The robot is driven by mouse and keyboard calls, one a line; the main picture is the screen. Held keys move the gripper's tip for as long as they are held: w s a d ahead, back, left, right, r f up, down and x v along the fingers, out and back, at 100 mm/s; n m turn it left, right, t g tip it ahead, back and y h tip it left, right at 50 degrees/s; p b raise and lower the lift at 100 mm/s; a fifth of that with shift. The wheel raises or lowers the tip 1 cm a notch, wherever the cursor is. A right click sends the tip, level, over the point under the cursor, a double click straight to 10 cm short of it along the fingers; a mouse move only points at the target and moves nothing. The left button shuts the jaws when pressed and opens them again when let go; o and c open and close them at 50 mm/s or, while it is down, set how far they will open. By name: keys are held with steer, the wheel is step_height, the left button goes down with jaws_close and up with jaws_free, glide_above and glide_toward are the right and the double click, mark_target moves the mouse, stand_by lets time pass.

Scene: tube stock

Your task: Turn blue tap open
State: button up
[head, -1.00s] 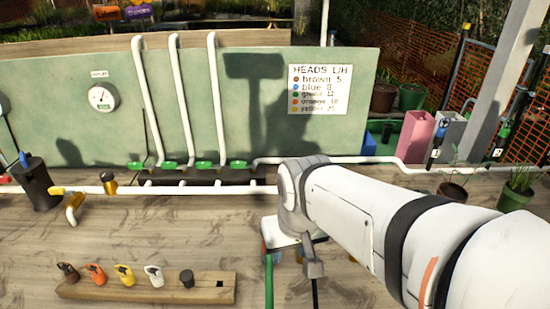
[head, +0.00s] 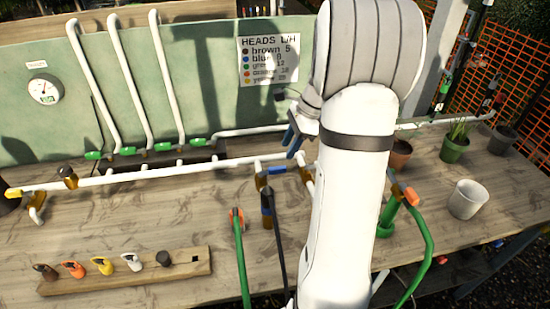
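A blue tap handle (head: 271,171) sits on a short branch at the right end of the white pipe (head: 150,172), left of my arm. My arm hides the area right of the tap.
Green-handled valves (head: 165,147) line the back pipe. An orange-handled fitting (head: 405,194) with a green hose is right of my arm. A wooden rack (head: 130,277) of coloured heads lies front left. A white pot (head: 467,199) and plant pots stand right. The left bench is mostly clear.

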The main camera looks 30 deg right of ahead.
mark_target(278, 167)
steer(key=x, duration=0.7)
steer(key=shift+w+a+f, duration=0.1)
steer(key=shift+f, duration=0.25)
jaws_close()
stand_by(0.3)
